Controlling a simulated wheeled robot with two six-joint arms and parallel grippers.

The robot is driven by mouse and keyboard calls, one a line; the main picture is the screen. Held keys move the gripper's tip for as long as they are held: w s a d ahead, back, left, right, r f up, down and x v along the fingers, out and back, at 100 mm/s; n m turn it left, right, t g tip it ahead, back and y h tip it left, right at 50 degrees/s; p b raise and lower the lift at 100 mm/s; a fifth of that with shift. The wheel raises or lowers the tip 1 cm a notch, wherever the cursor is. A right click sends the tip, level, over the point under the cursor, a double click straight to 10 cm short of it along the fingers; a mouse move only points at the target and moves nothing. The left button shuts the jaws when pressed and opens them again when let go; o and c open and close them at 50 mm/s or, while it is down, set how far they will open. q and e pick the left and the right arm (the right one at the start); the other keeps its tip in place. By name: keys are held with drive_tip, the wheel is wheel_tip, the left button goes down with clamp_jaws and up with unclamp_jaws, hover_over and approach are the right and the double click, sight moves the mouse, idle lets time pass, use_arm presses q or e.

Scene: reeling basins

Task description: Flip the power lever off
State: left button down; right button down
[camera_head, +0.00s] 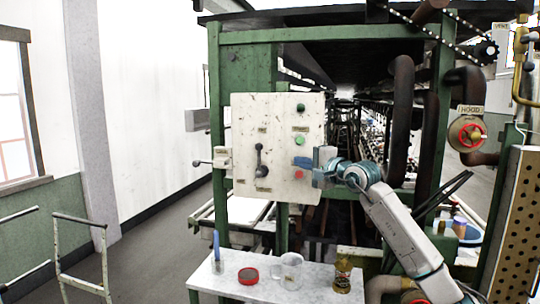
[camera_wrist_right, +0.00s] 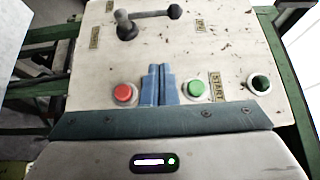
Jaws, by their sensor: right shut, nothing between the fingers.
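A cream control panel (camera_head: 277,120) hangs on the green machine frame. A dark lever with round knobs (camera_head: 262,165) is on its lower left part; it also shows at the top of the right wrist view (camera_wrist_right: 148,17). A second lever with a dark knob (camera_head: 200,163) sticks out left from a small box at the panel's left edge. I cannot read which is the power lever. My right gripper (camera_head: 303,162) is shut and empty in front of the panel's right side. In the wrist view its blue fingers (camera_wrist_right: 160,85) appear between a red button (camera_wrist_right: 123,93) and a green button (camera_wrist_right: 194,88), apart from the lever.
A dark green button (camera_head: 300,107) sits higher on the panel. Below, a pale table (camera_head: 262,287) holds a blue candle-like stick (camera_head: 216,246), a red round tin (camera_head: 248,275) and jars. A pipe with a red valve wheel (camera_head: 472,135) is at right.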

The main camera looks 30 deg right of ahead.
drive_tip(key=w+a+p, duration=0.1)
drive_tip(key=w+p, duration=0.1)
drive_tip(key=w, duration=0.1)
drive_tip(key=w+a+p, duration=0.1)
drive_tip(key=w+p, duration=0.1)
drive_tip(key=w, duration=0.1)
drive_tip(key=w+a+p, duration=0.1)
drive_tip(key=w+p, duration=0.1)
drive_tip(key=w, duration=0.2)
drive_tip(key=shift+a+r, duration=0.1)
drive_tip(key=shift+a, duration=0.05)
drive_tip(key=shift+w+a+p, duration=0.25)
drive_tip(key=shift+a+p, duration=0.05)
drive_tip(key=shift+a, duration=0.1)
drive_tip(key=shift+d, duration=0.15)
